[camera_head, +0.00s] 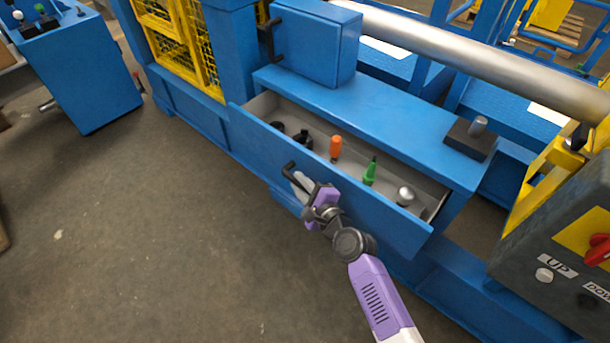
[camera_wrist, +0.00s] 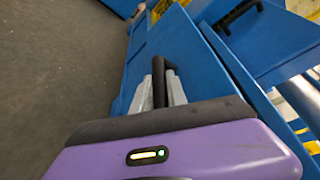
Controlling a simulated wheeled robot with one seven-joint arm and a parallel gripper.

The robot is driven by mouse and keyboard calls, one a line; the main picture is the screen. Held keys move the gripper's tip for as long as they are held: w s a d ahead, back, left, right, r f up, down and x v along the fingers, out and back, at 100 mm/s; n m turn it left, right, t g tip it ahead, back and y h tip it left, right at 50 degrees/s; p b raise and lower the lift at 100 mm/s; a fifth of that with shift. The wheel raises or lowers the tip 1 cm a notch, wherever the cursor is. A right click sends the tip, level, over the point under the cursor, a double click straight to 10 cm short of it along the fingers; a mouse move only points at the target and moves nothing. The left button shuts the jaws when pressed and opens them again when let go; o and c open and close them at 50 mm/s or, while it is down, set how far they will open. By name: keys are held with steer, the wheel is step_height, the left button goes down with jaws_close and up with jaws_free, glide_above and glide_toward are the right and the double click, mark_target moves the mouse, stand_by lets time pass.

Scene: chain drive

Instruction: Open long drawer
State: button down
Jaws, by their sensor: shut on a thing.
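The long drawer (camera_head: 385,213) is a wide blue drawer with a grey inside, and it stands pulled out from the blue machine frame. Its black handle (camera_head: 289,170) is on the left part of the front panel. My gripper (camera_head: 300,182) is at this handle, with its fingers shut on it. In the wrist view the black handle (camera_wrist: 159,80) runs between the two grey fingers (camera_wrist: 160,95). The fingers cover part of the handle in the head view.
The drawer holds an orange-handled item (camera_head: 336,147), a green item (camera_head: 370,171), a silver-topped item (camera_head: 405,195) and dark parts. A blue box (camera_head: 315,42) stands above. A control panel (camera_head: 560,250) is at right. Open floor (camera_head: 150,240) lies at left.

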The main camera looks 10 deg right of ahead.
steer(key=c, duration=1.3)
jaws_free()
steer(key=p+v, duration=0.1)
steer(key=v, duration=0.6)
steer(key=shift+s+d+r, duration=0.1)
steer(key=shift+s, duration=0.25)
